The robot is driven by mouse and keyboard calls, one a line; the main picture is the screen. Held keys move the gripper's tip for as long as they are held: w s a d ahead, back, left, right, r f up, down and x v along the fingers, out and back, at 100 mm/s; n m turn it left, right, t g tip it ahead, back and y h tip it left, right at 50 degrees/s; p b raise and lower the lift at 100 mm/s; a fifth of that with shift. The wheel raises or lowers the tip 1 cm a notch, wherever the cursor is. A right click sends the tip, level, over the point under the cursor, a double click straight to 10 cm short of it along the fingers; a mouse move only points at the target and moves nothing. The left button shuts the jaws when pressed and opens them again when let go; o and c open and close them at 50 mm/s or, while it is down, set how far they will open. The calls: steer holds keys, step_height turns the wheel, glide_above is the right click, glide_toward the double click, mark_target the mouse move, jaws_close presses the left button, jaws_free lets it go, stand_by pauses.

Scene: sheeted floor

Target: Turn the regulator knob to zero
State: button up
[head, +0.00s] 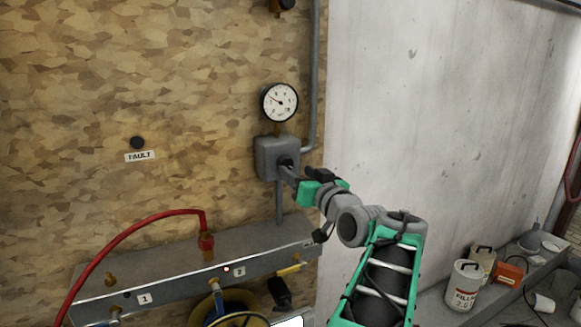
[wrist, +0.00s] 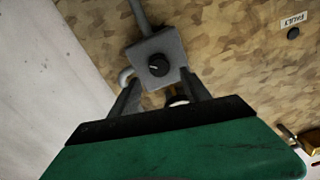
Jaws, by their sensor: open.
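The regulator is a grey box (head: 276,158) on the wooden board, with a dark round knob (head: 285,163) on its front. My gripper (head: 288,171) is at the box front, partly covering the knob. In the wrist view, the knob (wrist: 158,66) shows a light mark and lies between and beyond the open fingers of my gripper (wrist: 160,84). I see no clear contact. The gauge is mostly hidden behind my gripper in the wrist view.
A grey pipe (head: 314,80) runs beside the gauge. A metal manifold (head: 180,270) with a red hose (head: 120,238) juts out below. A FAULT label (head: 139,156) is to the left. White buckets (head: 465,284) stand at the lower right.

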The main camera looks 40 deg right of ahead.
mark_target(288, 164)
steer(key=p+x, duration=0.1)
steer(key=x, duration=0.3)
steer(key=shift+w+d, duration=0.1)
steer(key=shift+w, duration=0.3)
steer(key=shift+c, duration=0.3)
jaws_close()
